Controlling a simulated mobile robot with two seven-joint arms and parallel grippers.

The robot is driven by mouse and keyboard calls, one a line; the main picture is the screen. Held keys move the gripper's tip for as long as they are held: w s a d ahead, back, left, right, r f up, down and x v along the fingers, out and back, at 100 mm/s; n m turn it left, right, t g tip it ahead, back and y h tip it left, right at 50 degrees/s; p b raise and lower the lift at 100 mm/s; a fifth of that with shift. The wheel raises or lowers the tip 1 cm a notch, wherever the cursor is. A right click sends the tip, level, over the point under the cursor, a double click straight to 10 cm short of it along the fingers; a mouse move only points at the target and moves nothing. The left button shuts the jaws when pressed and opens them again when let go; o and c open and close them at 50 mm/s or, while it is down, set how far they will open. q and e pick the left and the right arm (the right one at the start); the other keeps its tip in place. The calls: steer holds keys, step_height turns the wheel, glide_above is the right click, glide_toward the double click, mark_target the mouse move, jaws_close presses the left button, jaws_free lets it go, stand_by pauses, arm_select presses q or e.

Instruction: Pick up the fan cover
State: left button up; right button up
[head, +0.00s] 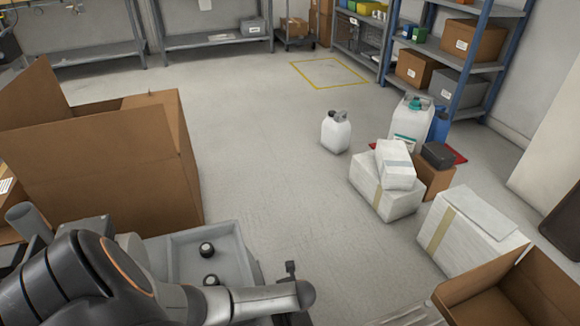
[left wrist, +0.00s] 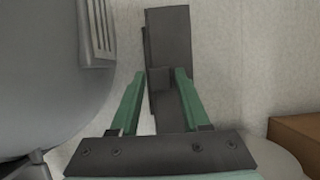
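In the left wrist view, my left gripper (left wrist: 160,78) has two green fingers standing apart. A dark grey upright piece (left wrist: 170,45) shows between and beyond the fingertips. I cannot tell whether the fingers touch it. At the left of that view is a large rounded grey body (left wrist: 40,75), with a lighter slotted panel (left wrist: 97,30) at its upper right edge. I cannot tell for sure which part is the fan cover. In the head view my arm crosses the bottom left, and I cannot make out the fingers. My right gripper is not in view.
A grey tray (head: 228,240) with black round parts lies beside my arm. An open cardboard box (head: 120,150) stands left. White boxes (head: 385,200), a white jug (head: 336,132) and an open carton (head: 455,288) are at right. The middle floor is clear.

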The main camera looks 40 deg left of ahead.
arm_select(q)
jaws_close()
stand_by(1.0)
